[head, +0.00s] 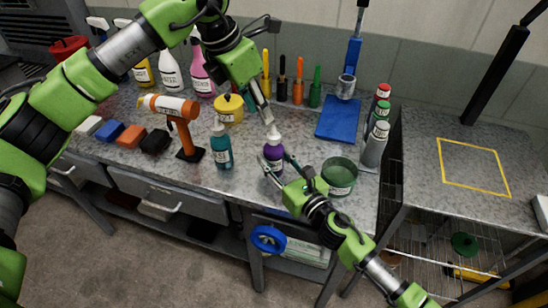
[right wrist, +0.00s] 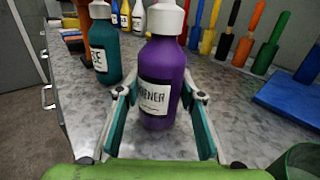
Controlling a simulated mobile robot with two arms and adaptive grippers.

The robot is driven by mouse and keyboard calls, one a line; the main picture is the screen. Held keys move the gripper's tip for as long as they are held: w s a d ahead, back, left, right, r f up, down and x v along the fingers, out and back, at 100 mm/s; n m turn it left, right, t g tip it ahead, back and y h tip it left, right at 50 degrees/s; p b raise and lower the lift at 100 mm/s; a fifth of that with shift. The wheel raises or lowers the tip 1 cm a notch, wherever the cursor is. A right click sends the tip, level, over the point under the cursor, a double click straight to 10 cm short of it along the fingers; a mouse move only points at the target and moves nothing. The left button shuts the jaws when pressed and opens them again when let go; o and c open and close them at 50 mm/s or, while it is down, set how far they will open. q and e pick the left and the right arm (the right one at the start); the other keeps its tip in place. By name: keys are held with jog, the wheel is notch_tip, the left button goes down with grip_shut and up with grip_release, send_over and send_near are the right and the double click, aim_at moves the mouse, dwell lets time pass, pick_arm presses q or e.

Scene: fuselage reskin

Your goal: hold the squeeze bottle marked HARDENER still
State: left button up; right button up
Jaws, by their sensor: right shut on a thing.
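The purple squeeze bottle (head: 273,156) with a white cap stands upright near the front edge of the workbench. In the right wrist view the bottle (right wrist: 163,82) shows a white label, partly readable as ending in "ENER". My right gripper (head: 280,166) is shut on the bottle, with one teal-padded finger on each side of its lower body; it also shows in the right wrist view (right wrist: 160,112). My left gripper (head: 266,117) points down just above the bottle's cap. Its fingers look close together, but I cannot tell whether they are open or shut.
A teal bottle (head: 221,147) stands left of the purple one. A green bowl (head: 339,178) stands close on the right. An orange tool (head: 178,120), a yellow pot (head: 229,110), a blue mat (head: 338,121) and spray cans (head: 375,146) occupy the bench.

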aim_at(274, 126)
pick_arm(q)
jog(key=shift+o, duration=0.3)
jog(key=o, duration=0.3)
jog(key=w+d+r+n+g+y, duration=0.2)
jog(key=d+r+n+y, duration=0.1)
jog(key=n, duration=1.5)
jog(key=f, duration=1.2)
jog(key=shift+w+d, duration=0.2)
jog(key=shift+r, duration=0.1)
jog(key=c, duration=1.1)
